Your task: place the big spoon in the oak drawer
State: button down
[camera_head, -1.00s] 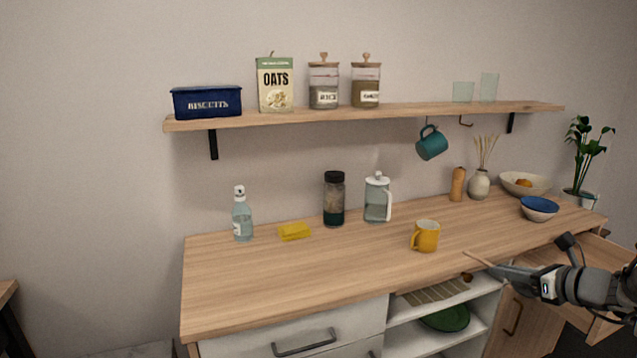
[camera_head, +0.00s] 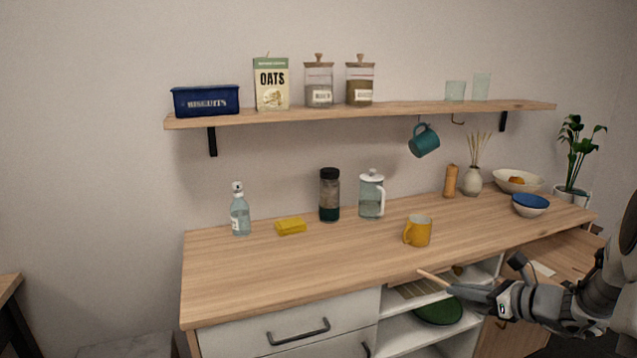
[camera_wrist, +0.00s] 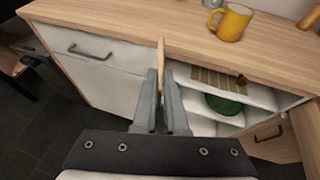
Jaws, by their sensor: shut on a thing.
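My gripper (camera_head: 462,288) is shut on a wooden spoon, in front of the open shelves below the counter. The spoon's thin, pale wooden stick (camera_head: 436,279) juts out to the left past the fingertips. In the wrist view the spoon (camera_wrist: 161,58) stands up between the fingers of my gripper (camera_wrist: 162,85). Its other end is hidden by the gripper. The oak drawer (camera_head: 572,248) is pulled open at the right end of the counter, behind and right of my gripper. My arm covers part of it. A small white item lies in it.
The open shelves hold a green plate (camera_head: 438,311) and a slatted rack (camera_wrist: 215,79). A yellow mug (camera_head: 418,231) stands on the counter (camera_head: 300,262) above. White drawers (camera_head: 290,330) at the left are shut. An oak door (camera_wrist: 272,140) is below the oak drawer.

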jog(key=s+a+f+n+g+y, duration=0.2)
jog(key=s+a+f, duration=0.1)
jog(key=a, duration=0.5)
jog(key=s+a+f+n+g+y, duration=0.1)
jog(key=s+a+f+n+y, duration=0.15)
jog(key=a, duration=0.65)
notch_tip(320, 180, up, 8)
jog(key=p, duration=1.4)
jog(key=shift+w+d+f+h, duration=0.15)
jog(key=shift+w+d+h, duration=0.15)
jog(key=shift+d+h, duration=0.15)
jog(key=shift+m, duration=0.25)
